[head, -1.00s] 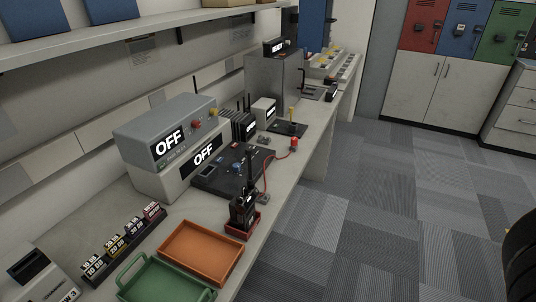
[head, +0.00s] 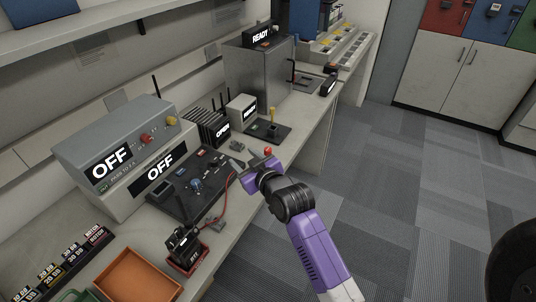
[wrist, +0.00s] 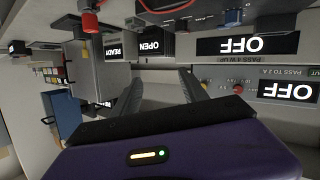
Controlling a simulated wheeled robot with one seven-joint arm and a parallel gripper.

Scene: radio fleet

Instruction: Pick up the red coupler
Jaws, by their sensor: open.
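The red coupler (head: 267,151) is a small red piece near the bench's front edge, just beyond my gripper in the head view. My arm partly hides the area around it. In the wrist view, which looks upside down, the red coupler (wrist: 90,22) is at the upper left, outside the space between the fingers. My gripper (head: 248,168) reaches over the front edge of the bench. In the wrist view the two fingers of my gripper (wrist: 160,88) are apart with nothing between them. A thin red cable (head: 229,190) runs beside my gripper.
A dark board (head: 178,203) with small parts lies left of my gripper. A handheld radio (head: 184,243) stands in a red holder, near an orange tray (head: 120,284). Grey boxes (head: 120,140) reading OFF stand behind.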

